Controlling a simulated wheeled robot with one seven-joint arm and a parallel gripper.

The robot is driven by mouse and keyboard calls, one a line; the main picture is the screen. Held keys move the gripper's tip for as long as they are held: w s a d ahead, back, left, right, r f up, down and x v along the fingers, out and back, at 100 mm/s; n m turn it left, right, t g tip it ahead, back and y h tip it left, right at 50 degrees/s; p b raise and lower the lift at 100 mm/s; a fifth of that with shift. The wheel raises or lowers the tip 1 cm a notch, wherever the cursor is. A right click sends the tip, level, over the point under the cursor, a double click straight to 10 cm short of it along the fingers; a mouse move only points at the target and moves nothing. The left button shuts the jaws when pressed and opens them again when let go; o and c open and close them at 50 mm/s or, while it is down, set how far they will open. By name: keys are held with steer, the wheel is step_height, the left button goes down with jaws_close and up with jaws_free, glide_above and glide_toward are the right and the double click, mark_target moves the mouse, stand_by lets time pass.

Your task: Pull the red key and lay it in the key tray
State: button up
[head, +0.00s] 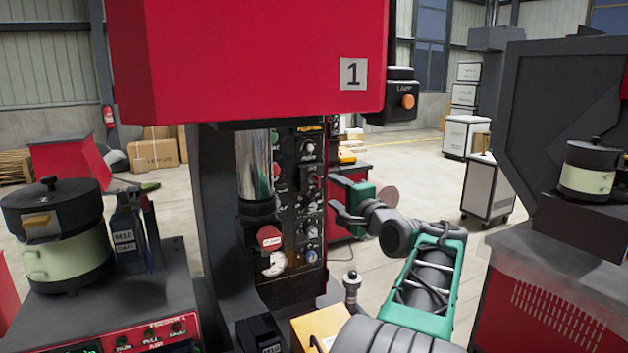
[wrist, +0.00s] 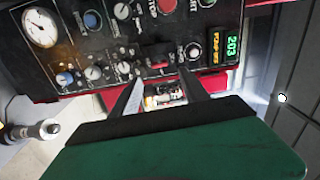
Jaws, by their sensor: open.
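A small red piece (wrist: 157,59), which looks like the red key, sits on the dark control panel (wrist: 110,50) in the wrist view. I cannot make out the key tray in either view.
The panel carries several knobs, a gauge (wrist: 40,28) and a green display (wrist: 232,46). A red machine head (head: 250,60) overhangs it. A metal post (wrist: 30,131) stands at left in the wrist view. A pot (head: 60,235) stands on the left bench.

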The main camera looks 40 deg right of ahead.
mark_target(319, 183)
steer(key=p+x, duration=0.3)
steer(key=x, duration=0.5)
steer(key=shift+w+p, duration=0.25)
steer(key=shift+p, duration=0.15)
steer(key=shift+w+d+f, duration=0.1)
steer(key=shift+w, duration=0.25)
steer(key=shift+c, duration=0.4)
jaws_close()
stand_by(0.5)
steer(key=shift+s, duration=0.1)
steer(key=shift+b+v, duration=1.35)
steer(key=shift+v, duration=1.6)
